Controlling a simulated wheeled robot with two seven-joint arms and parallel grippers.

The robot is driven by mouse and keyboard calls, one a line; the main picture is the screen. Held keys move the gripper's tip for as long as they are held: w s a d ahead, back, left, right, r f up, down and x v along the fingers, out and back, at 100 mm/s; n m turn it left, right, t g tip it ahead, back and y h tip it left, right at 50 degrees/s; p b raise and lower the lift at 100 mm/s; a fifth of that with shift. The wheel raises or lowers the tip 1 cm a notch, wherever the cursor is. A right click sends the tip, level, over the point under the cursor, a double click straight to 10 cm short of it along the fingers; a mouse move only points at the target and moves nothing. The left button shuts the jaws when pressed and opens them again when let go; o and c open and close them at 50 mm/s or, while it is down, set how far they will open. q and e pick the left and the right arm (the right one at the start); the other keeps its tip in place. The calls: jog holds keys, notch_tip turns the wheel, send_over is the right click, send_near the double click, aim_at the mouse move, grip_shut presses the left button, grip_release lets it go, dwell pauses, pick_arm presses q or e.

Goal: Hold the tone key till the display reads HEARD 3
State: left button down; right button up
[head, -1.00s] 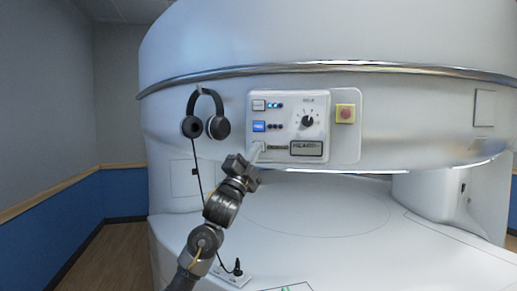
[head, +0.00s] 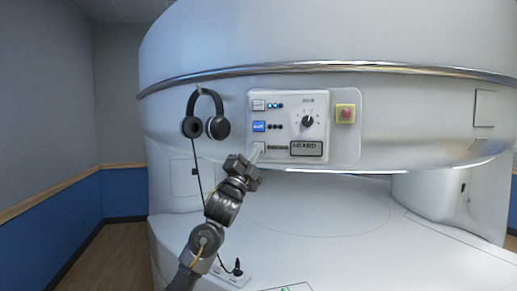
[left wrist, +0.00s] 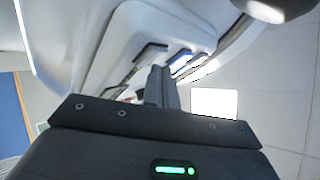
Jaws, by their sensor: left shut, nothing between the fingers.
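The control panel (head: 285,100) on the white magnet carries a column of three keys at its left: a pale top key (head: 258,105), a blue-lit middle key (head: 259,127) and a pale bottom key (head: 258,146). Their labels are too small to read, so I cannot tell which is the tone key. The display (head: 306,149) at the lower right seems to read HEARD; any digit is unclear. My left gripper (head: 256,153) is shut and empty, its tips at the bottom key. I cannot tell whether they touch it. The left wrist view also shows the shut fingers (left wrist: 161,88) near the panel.
A dial (head: 308,121) and a red stop button (head: 345,114) on yellow sit right of the keys. Headphones (head: 206,116) hang at the left with a cable. The white table (head: 320,215) below is mostly clear.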

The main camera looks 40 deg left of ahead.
pick_arm(q)
jog(key=shift+w+a, duration=0.25)
jog(key=shift+w, duration=0.15)
dwell(0.8)
jog(key=shift+s, duration=0.1)
dwell(2.0)
jog(key=shift+s+d, duration=0.45)
jog(key=shift+s, duration=0.25)
jog(key=shift+s+d+b, duration=0.1)
jog(key=shift+s+d, duration=0.3)
jog(key=shift+s, duration=0.3)
jog(key=shift+s+d+b, duration=0.15)
jog(key=shift+s+d, duration=0.25)
jog(key=shift+s, duration=0.35)
jog(key=shift+s+d+b, duration=0.1)
jog(key=shift+s+d, duration=0.3)
jog(key=shift+s, duration=0.3)
